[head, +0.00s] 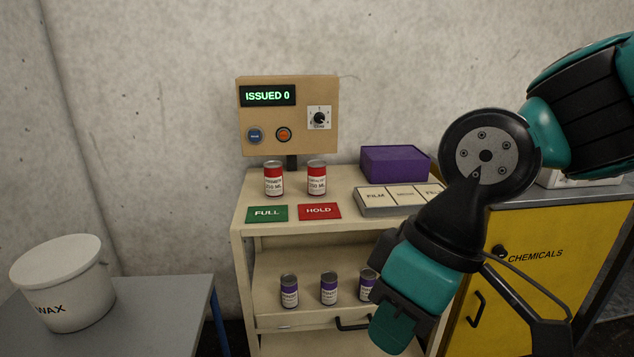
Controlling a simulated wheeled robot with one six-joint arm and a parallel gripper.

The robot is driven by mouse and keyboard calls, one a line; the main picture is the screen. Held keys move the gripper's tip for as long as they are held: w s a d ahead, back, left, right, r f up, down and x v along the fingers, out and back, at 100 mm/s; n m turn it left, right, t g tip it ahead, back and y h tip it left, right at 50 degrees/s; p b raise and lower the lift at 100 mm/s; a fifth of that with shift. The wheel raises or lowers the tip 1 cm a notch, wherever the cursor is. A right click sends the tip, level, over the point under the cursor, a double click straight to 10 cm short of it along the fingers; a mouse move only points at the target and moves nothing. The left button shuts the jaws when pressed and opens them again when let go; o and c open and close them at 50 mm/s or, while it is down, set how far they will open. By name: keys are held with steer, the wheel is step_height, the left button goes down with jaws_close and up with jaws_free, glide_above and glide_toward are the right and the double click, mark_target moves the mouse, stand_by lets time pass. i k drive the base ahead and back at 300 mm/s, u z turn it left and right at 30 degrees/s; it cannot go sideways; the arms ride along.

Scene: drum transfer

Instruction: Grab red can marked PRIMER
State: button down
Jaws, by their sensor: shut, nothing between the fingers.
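Two red-and-white cans stand upright on the top of the beige cart (345,222). The left red can (273,180) is behind the green FULL card, and the right red can (317,179) is behind the red HOLD card. The name line on both labels is too small to read surely. My gripper (391,332) hangs at the lower middle right, in front of the cart and to the right of both red cans. It is shut, empty and apart from them. My own arm hides part of the cart's right side.
Purple-and-white cans (329,289) stand on the lower shelf, one partly behind my gripper. A purple box (395,163) and a labelled tray (376,211) occupy the cart's right top. A panel (300,150) reads ISSUED 0. A WAX bucket (85,300) stands left; a yellow CHEMICALS cabinet (520,285) stands right.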

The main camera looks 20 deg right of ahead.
mark_target(273, 176)
steer(key=k, duration=0.5)
steer(key=z, duration=0.8)
steer(key=i, duration=1.95)
steer(key=u, duration=1.95)
